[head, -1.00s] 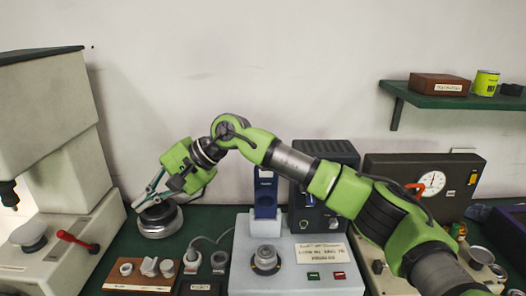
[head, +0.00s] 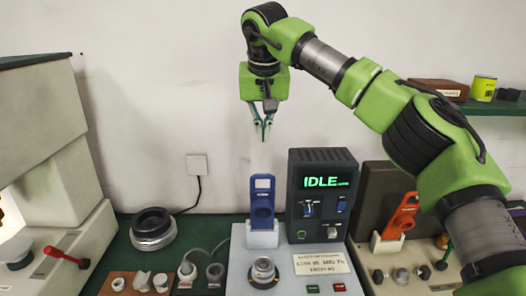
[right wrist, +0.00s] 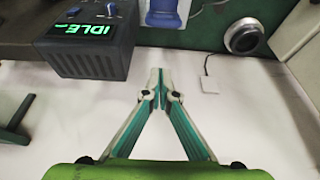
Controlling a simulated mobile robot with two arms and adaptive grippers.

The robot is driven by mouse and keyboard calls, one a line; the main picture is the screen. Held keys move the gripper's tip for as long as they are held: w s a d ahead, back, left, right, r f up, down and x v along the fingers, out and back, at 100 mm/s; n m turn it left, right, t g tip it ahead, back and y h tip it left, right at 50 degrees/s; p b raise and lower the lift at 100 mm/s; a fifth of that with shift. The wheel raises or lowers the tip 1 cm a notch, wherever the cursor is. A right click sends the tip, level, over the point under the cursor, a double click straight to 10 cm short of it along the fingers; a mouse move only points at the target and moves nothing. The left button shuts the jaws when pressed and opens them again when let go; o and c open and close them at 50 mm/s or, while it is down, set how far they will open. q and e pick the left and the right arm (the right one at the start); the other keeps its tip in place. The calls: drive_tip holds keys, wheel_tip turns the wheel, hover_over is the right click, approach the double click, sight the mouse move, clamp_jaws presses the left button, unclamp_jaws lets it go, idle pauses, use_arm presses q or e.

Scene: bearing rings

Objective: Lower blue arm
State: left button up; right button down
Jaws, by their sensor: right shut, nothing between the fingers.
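The blue arm (head: 262,203) stands upright at the back of the white tester base (head: 240,262), its lower part in a white block. My left gripper is not in view.
A black box with a green IDLE display (head: 322,185) stands just right of the blue arm. A dark ring (head: 152,228) lies at left near a machine with a red lever (head: 67,256). An orange handle (head: 400,216) and a wall shelf (head: 490,106) are at right.

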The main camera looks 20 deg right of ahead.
drive_tip(key=p, duration=0.2)
hover_over(263, 189)
drive_tip(key=w+d, duration=0.1)
drive_tip(key=w, duration=0.3)
wheel_tip(263, 189, down, 9)
drive_tip(key=shift+s+a+r+p, duration=0.1)
drive_tip(key=shift+s+a+p, duration=0.15)
drive_tip(key=shift+s, duration=0.65)
drive_tip(key=shift+s+a+p, duration=0.1)
drive_tip(key=shift+s+p, duration=0.25)
drive_tip(key=shift+s, duration=0.5)
drive_tip(key=shift+s+a, duration=0.1)
drive_tip(key=shift+s, duration=0.1)
